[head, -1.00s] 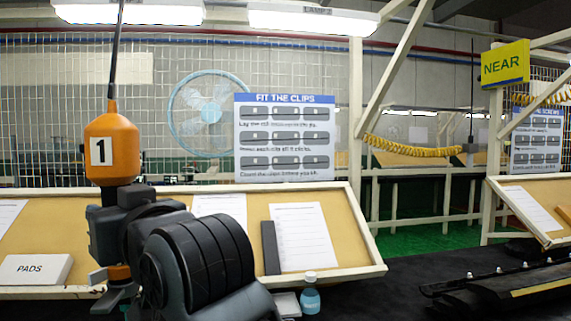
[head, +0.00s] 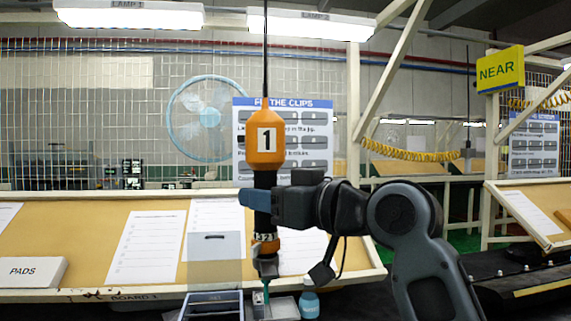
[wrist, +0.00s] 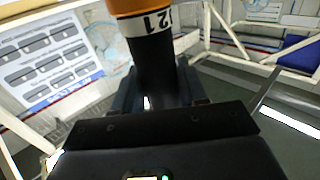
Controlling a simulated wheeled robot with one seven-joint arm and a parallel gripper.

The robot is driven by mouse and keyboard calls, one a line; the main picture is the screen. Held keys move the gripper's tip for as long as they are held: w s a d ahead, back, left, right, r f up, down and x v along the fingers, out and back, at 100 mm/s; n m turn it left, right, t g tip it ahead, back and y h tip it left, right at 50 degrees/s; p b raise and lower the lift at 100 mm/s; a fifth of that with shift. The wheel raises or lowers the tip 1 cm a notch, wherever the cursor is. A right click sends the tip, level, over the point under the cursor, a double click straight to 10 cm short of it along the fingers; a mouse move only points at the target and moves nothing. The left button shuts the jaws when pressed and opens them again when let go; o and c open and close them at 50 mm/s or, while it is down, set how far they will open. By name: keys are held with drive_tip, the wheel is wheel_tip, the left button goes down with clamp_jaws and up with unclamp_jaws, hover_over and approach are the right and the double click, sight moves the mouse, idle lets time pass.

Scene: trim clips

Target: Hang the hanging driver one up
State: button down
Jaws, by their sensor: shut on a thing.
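The hanging driver one (head: 265,140) has an orange upper body with a white "1" label, a black grip and a thin metal tip. It hangs upright near the centre of the head view, with a dark cord running straight up from its top and out of frame. My gripper (head: 258,200) is shut around the black grip from the right, below the orange body. In the wrist view the driver's black grip (wrist: 152,68) stands between the fingers, partly hidden by my gripper's body. The cord's upper end is out of view.
A sloped tan board (head: 100,240) with papers and a white PADS box (head: 32,271) lies behind. Below the driver are a small grey tray (head: 283,308), a dark bin (head: 205,308) and a blue bottle (head: 309,300). A black part (head: 515,290) lies at right.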

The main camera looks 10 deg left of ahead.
drive_tip(key=shift+w+d+r+p, duration=0.15)
drive_tip(key=shift+w+d+r, duration=0.15)
drive_tip(key=shift+d, duration=0.2)
drive_tip(key=shift+w+d+r+p, duration=0.1)
drive_tip(key=shift+w+d+r, duration=0.15)
drive_tip(key=shift+d+r, duration=0.25)
drive_tip(key=shift+w+d+r+p, duration=0.15)
drive_tip(key=shift+w+d+r, duration=0.1)
drive_tip(key=shift+d, duration=0.3)
drive_tip(key=c, duration=0.5)
unclamp_jaws()
drive_tip(key=shift+f, duration=0.1)
drive_tip(key=o, duration=0.5)
